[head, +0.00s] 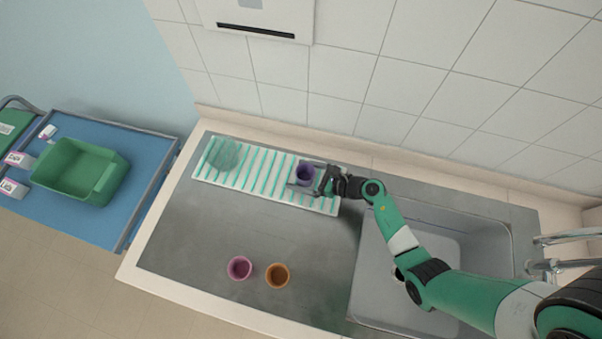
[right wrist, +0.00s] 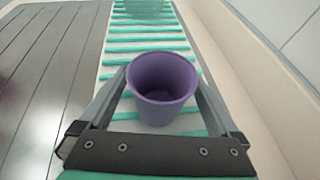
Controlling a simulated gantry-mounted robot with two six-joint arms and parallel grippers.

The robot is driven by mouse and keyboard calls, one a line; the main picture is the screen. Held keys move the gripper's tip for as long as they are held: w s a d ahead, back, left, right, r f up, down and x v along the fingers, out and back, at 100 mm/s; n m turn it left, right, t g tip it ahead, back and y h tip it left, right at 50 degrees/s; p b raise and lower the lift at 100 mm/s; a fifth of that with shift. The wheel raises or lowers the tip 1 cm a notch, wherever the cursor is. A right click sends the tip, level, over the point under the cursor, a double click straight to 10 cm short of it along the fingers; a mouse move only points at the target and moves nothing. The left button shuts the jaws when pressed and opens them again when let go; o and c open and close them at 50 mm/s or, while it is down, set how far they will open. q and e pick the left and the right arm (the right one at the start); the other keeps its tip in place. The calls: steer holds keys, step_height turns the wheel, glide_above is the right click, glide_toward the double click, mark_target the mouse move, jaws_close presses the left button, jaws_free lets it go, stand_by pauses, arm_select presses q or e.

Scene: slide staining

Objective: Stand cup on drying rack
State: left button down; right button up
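A purple cup (head: 305,175) is upright over the right part of the drying rack (head: 225,183), a white tray with green ribs. In the right wrist view the cup (right wrist: 162,90) sits between the two fingers, which lie against its sides. My right gripper (head: 304,175) is shut on it. I cannot tell whether the cup's base touches the ribs. A pink cup (head: 239,268) and an orange cup (head: 278,274) stand upright on the steel counter in front of the rack. My left gripper is not in view.
A clear round dish (head: 224,155) sits on the rack's left end, with free ribs between it and the purple cup. A sink (head: 465,240) with a tap lies to the right. A green tub (head: 80,172) stands on the blue table at left. The tiled wall rises behind.

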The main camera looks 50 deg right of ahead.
steer(key=shift+r, duration=0.2)
steer(key=shift+s+d+r+p, duration=0.15)
steer(key=shift+s+p, duration=0.15)
steer(key=p+v, duration=0.2)
steer(key=v, duration=0.9)
steer(key=shift+s, duration=0.15)
